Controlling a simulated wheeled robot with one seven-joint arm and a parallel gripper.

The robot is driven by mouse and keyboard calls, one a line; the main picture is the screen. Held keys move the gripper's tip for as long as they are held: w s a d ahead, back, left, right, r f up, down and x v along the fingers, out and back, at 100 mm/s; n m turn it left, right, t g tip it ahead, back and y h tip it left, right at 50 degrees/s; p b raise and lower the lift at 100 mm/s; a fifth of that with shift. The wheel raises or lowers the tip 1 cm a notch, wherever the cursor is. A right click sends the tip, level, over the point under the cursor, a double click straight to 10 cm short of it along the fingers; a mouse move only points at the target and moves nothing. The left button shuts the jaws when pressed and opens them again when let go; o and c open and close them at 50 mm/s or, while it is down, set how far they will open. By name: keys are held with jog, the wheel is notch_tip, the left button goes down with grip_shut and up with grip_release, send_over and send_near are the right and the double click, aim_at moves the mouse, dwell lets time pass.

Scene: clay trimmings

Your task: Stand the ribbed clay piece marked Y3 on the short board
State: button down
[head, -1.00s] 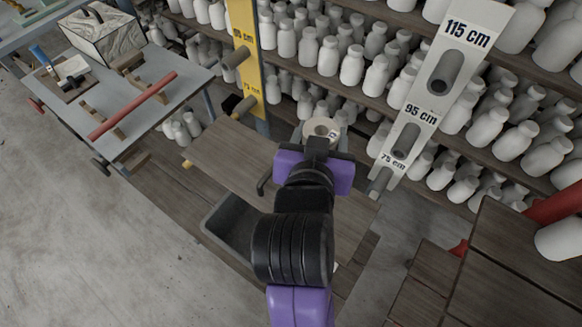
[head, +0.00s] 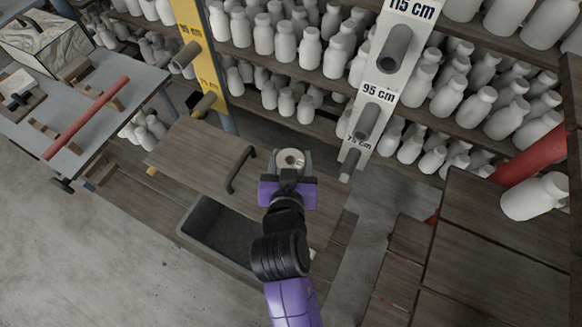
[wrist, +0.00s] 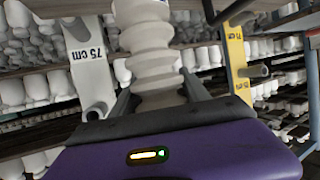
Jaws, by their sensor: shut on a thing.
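My gripper (head: 289,172) is shut on a pale ribbed clay piece (head: 291,158), which looks upright with its round holed top facing the head camera. In the wrist view the ribbed side of the piece (wrist: 152,62) stands between the two fingers. A small mark shows on its top, too small to read. A brown wooden board (head: 195,146) with a black handle (head: 240,169) lies to the left of my gripper and below it. I cannot tell whether this is the short board, or whether the piece touches anything beneath.
A white post (head: 389,70) with pegs and height labels stands close right of the piece. A yellow post (head: 192,45) stands left. A grey bin (head: 222,238) sits below the board. Shelves of white bottles fill the back. A grey table (head: 75,125) is at left, brown boards (head: 480,235) at right.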

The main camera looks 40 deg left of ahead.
jog(key=shift+f, duration=2.4)
jog(key=shift+f, duration=0.1)
jog(key=c, duration=0.5)
grip_release()
jog(key=shift+f, duration=0.1)
jog(key=shift+s+r, duration=0.1)
jog(key=shift+r, duration=0.1)
jog(key=b+v, duration=0.1)
jog(key=v, duration=1.1)
jog(key=shift+d+f, duration=0.1)
jog(key=shift+f, duration=0.05)
